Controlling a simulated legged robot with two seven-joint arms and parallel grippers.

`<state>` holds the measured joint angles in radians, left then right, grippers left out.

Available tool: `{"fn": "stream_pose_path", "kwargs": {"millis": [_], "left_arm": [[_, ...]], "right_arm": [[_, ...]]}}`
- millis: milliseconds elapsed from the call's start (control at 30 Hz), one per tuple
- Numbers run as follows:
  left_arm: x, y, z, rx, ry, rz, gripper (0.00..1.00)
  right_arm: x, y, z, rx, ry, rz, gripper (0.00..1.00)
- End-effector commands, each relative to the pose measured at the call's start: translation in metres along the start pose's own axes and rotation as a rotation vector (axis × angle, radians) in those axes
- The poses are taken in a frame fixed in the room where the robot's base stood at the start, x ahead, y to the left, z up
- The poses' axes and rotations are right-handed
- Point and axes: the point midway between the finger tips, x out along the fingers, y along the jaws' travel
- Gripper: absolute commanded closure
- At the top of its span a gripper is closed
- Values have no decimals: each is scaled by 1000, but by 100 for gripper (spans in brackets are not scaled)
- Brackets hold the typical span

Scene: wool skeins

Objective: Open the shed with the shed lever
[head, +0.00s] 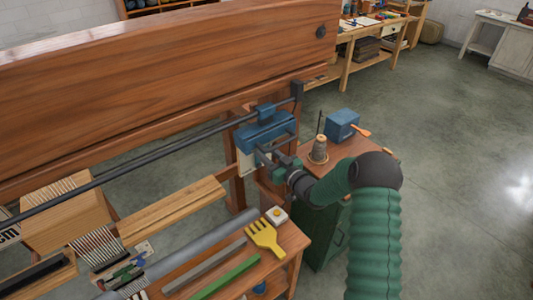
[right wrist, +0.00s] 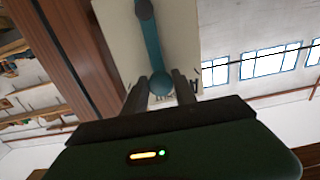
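The shed lever (right wrist: 152,45) is a blue bar with a round knob (right wrist: 161,83) at its end, lying over a cream plate (right wrist: 183,30) in the right wrist view. My right gripper (right wrist: 161,80) has one dark finger on each side of the knob, with no clear gap, and appears shut on it. In the head view my right gripper (head: 268,158) is at the blue housing (head: 264,130) on the loom's upright, and it hides most of the lever. Lettering on the plate is partly covered by the fingers. My left gripper is not in view.
The loom's wide wooden beam (head: 150,75) spans the upper left. A yellow comb (head: 265,237) lies on the near bench. A small table holds a thread cone (head: 319,150) and a blue box (head: 342,124) beyond my right arm. The floor at right is clear.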

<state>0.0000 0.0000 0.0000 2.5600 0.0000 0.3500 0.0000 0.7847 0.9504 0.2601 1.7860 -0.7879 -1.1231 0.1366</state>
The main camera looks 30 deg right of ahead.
Motion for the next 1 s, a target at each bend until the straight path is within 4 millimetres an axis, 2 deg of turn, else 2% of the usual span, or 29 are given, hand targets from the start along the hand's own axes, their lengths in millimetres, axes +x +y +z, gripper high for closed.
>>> {"fn": "stream_pose_path", "kwargs": {"millis": [33,133,1000], "left_arm": [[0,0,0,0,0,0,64],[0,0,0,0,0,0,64],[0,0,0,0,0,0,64]], "right_arm": [[0,1,0,0,-1,2,88],[-1,1,1,0,-2,2,100],[-1,1,2,0,-4,2,100]]}}
